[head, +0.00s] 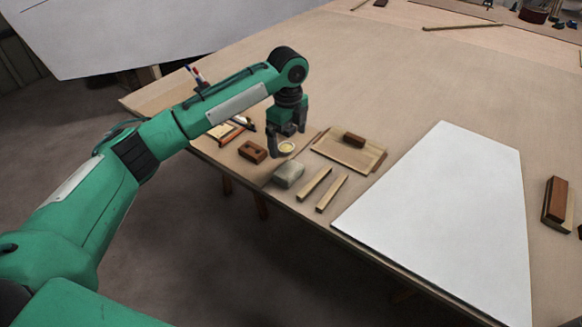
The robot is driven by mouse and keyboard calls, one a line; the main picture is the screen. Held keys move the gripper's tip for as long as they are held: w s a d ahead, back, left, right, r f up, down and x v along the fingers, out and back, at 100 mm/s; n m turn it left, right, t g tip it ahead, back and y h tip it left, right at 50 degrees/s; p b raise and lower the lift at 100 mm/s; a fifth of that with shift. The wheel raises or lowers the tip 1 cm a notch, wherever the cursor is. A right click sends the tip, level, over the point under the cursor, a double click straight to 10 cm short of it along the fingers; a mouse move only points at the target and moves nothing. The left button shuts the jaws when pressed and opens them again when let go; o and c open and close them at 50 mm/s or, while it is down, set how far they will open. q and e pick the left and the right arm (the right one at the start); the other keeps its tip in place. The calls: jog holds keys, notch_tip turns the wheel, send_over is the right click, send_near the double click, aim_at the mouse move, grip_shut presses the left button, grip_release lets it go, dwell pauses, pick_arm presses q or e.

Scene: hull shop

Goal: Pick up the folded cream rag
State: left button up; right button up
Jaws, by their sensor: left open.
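The folded cream rag (288,175) looks like a small pale grey-cream block near the table's front edge. My left gripper (287,142) points down with its fingers apart and empty. In the picture it is just above and behind the rag, over a small round dish or roll (286,149) with a yellowish middle. I cannot tell how high the fingertips are above the table. My right gripper is not in view.
A reddish-brown block (252,151) lies left of the rag, two wooden strips (323,188) right of it. Behind are a board (347,153) with a brown block on it. A large white sheet (440,220) lies farther right. The table's middle (400,90) is clear.

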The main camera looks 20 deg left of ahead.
pick_arm(q)
send_over(287, 169)
jog(key=f, duration=0.6)
jog(key=shift+w+d+f, duration=0.15)
jog(key=shift+w+f, duration=0.05)
jog(key=shift+f, duration=0.05)
jog(key=shift+s+f, duration=0.15)
jog(key=shift+f, duration=2.75)
jog(key=c, duration=1)
jog(key=shift+r, duration=0.15)
notch_tip(287, 169, up, 20)
jog(key=shift+f, duration=0.1)
